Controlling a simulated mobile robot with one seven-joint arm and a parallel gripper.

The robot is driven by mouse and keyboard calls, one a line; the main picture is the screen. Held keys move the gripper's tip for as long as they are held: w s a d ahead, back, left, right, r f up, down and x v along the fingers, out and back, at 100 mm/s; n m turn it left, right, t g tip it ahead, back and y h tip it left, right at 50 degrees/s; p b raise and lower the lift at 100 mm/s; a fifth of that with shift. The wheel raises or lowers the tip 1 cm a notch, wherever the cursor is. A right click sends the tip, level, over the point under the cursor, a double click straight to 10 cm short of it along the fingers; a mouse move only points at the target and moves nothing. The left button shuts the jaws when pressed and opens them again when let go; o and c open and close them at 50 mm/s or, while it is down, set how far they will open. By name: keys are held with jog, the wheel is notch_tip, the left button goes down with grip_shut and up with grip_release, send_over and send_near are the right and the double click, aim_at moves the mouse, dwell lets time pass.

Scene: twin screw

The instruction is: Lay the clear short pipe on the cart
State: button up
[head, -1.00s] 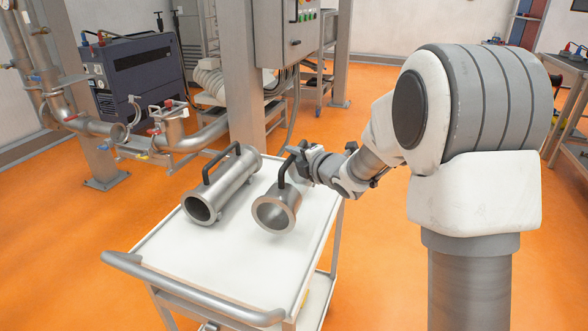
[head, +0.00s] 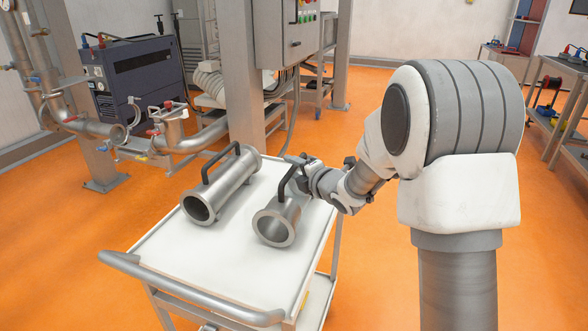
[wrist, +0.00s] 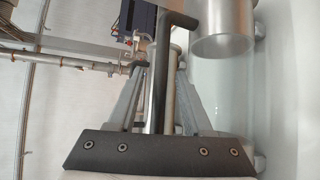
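The short pipe (head: 275,226) is a grey metal tube with a flanged open end facing the head camera and a black handle on top. It is over the right half of the white cart (head: 225,270), low at its surface; I cannot tell if it touches. My gripper (head: 297,163) is at the black handle. In the wrist view, my gripper's two fingers (wrist: 161,75) stand on either side of the handle (wrist: 155,100). They look closed on it, and the short pipe's body is partly hidden behind them.
A longer metal pipe (head: 222,190) with a black handle lies on the cart, close left of the short pipe; it shows in the wrist view (wrist: 222,35) too. The cart's front part is bare. A steel post (head: 241,80) and piping (head: 185,140) stand behind the cart.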

jog(key=shift+r+p, duration=0.25)
jog(key=shift+p, duration=0.05)
jog(key=s+d+r+m+g+h, duration=0.1)
jog(key=s+d+r+m+h, duration=0.3)
jog(key=s+d+m, duration=0.5)
jog(key=s+d+r+m+g+h, duration=0.1)
jog(key=s+d+r+m+h, duration=0.4)
jog(key=s, duration=0.6)
jog(key=s+a+f+m+g+y, duration=0.1)
jog(key=s+m+g, duration=0.4)
jog(key=s+m, duration=0.7)
jog(key=s+a+f, duration=0.1)
jog(key=s, duration=0.6)
jog(key=shift+s+a+f+g+y+p, duration=0.2)
jog(key=shift+s+g+y+p, duration=0.1)
jog(key=shift+g+y+p, duration=0.1)
jog(key=shift+r, duration=0.1)
